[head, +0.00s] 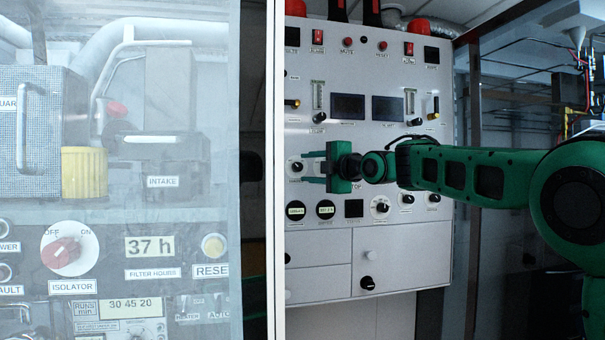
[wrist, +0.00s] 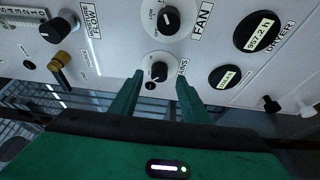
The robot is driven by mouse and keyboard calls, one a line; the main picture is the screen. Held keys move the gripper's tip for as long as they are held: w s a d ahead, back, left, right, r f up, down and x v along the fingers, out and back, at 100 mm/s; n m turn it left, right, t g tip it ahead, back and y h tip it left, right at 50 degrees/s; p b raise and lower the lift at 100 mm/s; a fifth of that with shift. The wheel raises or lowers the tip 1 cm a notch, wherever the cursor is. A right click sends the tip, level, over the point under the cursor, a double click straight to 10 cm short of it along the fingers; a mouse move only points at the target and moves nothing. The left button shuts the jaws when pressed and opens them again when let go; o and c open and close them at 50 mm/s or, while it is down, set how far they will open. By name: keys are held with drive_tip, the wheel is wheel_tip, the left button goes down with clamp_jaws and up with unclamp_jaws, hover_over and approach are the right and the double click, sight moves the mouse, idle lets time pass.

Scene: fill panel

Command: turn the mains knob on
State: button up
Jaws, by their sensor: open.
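The mains knob (wrist: 159,70) is a small black knob on a white round dial, beside a partly hidden label ending in "INS". It also shows at the left edge of the white panel in the head view (head: 297,167). My gripper (head: 309,167) is open and points left toward it. In the wrist view my gripper (wrist: 159,78) has one green finger on each side of the knob, with gaps visible. I cannot tell whether the fingertips reach its depth. The dial's on and off marks are too small to read.
The fan knob (wrist: 168,18) and round displays (wrist: 257,32) sit close by on the panel (head: 400,250). A yellow-brown lever (wrist: 60,62) and flow knob (wrist: 58,28) are to the left. A hazy transparent screen (head: 200,120) with a white edge stands left of my gripper.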

sight(300, 168)
drive_tip(key=shift+x, duration=1.65)
drive_tip(key=shift+c, duration=0.5)
drive_tip(key=c, duration=1)
drive_tip(key=shift+o, duration=0.2)
drive_tip(key=shift+a, duration=0.15)
